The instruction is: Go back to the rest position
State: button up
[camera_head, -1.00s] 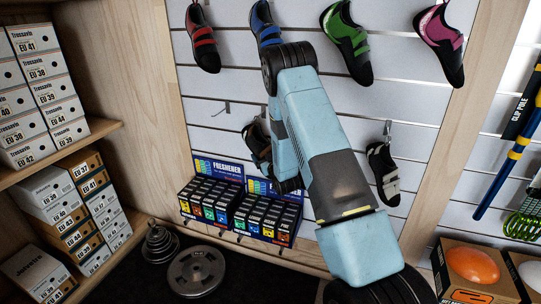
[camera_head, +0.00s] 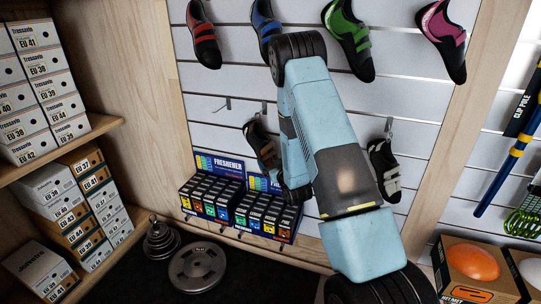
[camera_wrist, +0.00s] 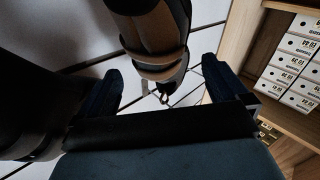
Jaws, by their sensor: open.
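My arm reaches toward the slatted shoe wall in the head view, and its forearm hides most of my gripper. In the wrist view my gripper (camera_wrist: 160,72) is open, with two dark fingers spread apart. A brown and black climbing shoe (camera_wrist: 150,38) hangs just beyond the fingers, filling the gap between them in the picture. I cannot tell whether any finger touches it. In the head view this brown shoe (camera_head: 262,148) hangs on the wall left of my arm, partly hidden by it.
Red (camera_head: 204,36), blue (camera_head: 264,24), green (camera_head: 347,38) and pink (camera_head: 443,38) shoes hang above. A grey-strapped shoe (camera_head: 384,170) hangs right of my arm. Freshener boxes (camera_head: 240,208) stand below. Shoeboxes (camera_head: 40,90) fill the left shelves; weight plates (camera_head: 197,267) lie on the floor.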

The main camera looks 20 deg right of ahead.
jog(key=s, duration=0.6)
notch_tip(320, 180, up, 11)
jog(key=w+d+m+g+h, duration=0.1)
jog(key=g, duration=0.2)
jog(key=s+r+m+g+h, duration=0.1)
jog(key=s+r+g+h, duration=0.15)
jog(key=s+r, duration=0.7)
jog(key=s+a+r+g, duration=0.1)
jog(key=s+r+g, duration=0.1)
jog(key=s, duration=0.7)
jog(key=s+a+r+m+g+y, duration=0.1)
jog(key=s+r, duration=0.4)
jog(key=s, duration=0.5)
jog(key=s+a+r+g, duration=0.1)
jog(key=s+r+g, duration=0.3)
jog(key=s, duration=0.6)
jog(key=shift+a+r+m, duration=0.25)
jog(key=shift+a+m, duration=0.15)
jog(key=shift+d, duration=0.6)
